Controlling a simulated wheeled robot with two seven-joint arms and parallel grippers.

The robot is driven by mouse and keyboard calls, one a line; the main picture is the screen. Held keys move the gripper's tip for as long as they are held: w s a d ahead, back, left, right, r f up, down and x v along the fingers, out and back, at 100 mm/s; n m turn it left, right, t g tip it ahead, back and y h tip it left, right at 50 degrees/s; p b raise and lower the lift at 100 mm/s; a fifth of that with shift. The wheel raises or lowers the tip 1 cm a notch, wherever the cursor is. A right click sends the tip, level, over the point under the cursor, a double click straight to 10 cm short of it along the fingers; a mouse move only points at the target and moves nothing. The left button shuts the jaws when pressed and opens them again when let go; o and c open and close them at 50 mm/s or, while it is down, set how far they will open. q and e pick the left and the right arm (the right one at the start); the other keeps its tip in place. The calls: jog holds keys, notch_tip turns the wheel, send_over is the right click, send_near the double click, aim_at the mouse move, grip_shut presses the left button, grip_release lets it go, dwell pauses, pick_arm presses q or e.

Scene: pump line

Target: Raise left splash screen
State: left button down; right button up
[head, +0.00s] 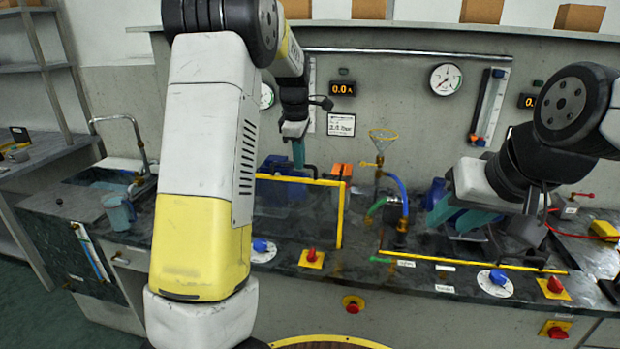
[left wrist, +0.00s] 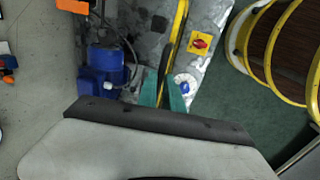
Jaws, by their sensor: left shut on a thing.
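The left splash screen (head: 341,215) is a clear panel with a yellow frame. My left gripper (head: 298,164) reaches down from above onto the top bar. In the left wrist view, the yellow bar (left wrist: 178,32) runs between the teal fingers of my left gripper (left wrist: 163,95), which are shut on it. My left forearm hides the screen's left part in the head view. My right gripper (head: 456,216) is open and empty over the right bench.
The right splash screen's yellow bar (head: 470,262) lies low along the bench front. A funnel (head: 383,135) with blue and green hoses stands between the screens. A blue knob (head: 261,246) and a red knob (head: 312,255) sit in front. A blue jug (head: 118,212) stands left.

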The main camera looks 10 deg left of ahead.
pick_arm(q)
jog(key=shift+r, duration=1.55)
jog(key=shift+w+r, duration=0.1)
jog(key=c, duration=1.5)
grip_release()
jog(key=shift+s+r, duration=0.3)
jog(key=shift+r, duration=0.95)
jog(key=shift+s+r, duration=0.25)
jog(key=shift+r, duration=1)
jog(key=shift+s+r, duration=0.3)
jog(key=shift+r, duration=0.95)
